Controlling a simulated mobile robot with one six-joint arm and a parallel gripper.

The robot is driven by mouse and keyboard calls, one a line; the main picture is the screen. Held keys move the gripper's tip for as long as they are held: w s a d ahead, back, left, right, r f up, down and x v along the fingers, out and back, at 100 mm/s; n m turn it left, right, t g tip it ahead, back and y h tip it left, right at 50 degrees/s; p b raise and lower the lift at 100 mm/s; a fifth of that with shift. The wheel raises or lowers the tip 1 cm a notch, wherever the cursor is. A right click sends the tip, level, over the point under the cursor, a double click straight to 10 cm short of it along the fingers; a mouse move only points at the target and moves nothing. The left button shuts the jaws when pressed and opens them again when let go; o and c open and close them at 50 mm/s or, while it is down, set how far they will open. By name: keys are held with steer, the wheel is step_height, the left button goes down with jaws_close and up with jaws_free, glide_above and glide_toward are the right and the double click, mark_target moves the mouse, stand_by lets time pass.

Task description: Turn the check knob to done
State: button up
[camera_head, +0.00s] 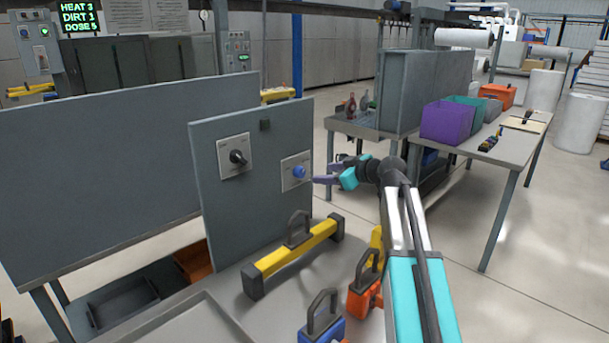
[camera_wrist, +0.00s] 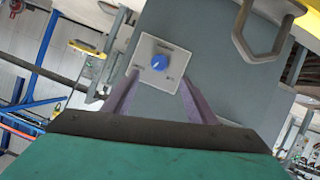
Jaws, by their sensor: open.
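A blue knob (camera_head: 299,172) sits on a pale square plate (camera_head: 290,184) on the right part of an upright grey panel (camera_head: 245,215). A black knob (camera_head: 238,157) sits on a second pale plate to its left. The lettering is too small to read, so I cannot tell which knob is the check knob. My gripper (camera_head: 323,175) is open and empty, just right of the blue knob and facing it. In the wrist view, the blue knob (camera_wrist: 158,62) lies ahead between the purple fingers (camera_wrist: 159,80), apart from them. Its pointer setting is unclear.
A yellow bar (camera_head: 292,258) with a dark handle lies on the bench before the panel. Orange (camera_head: 362,301) and blue (camera_head: 325,331) handled blocks stand nearer. A table with a purple bin (camera_head: 447,122) is behind my arm. The space directly before the blue knob is clear.

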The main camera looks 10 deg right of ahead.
mark_target(302, 174)
steer(key=p+x, duration=0.2)
steer(key=x, duration=1)
steer(key=shift+w+a+f, duration=0.1)
steer(key=shift+w+f, duration=0.05)
steer(key=shift+w, duration=0.1)
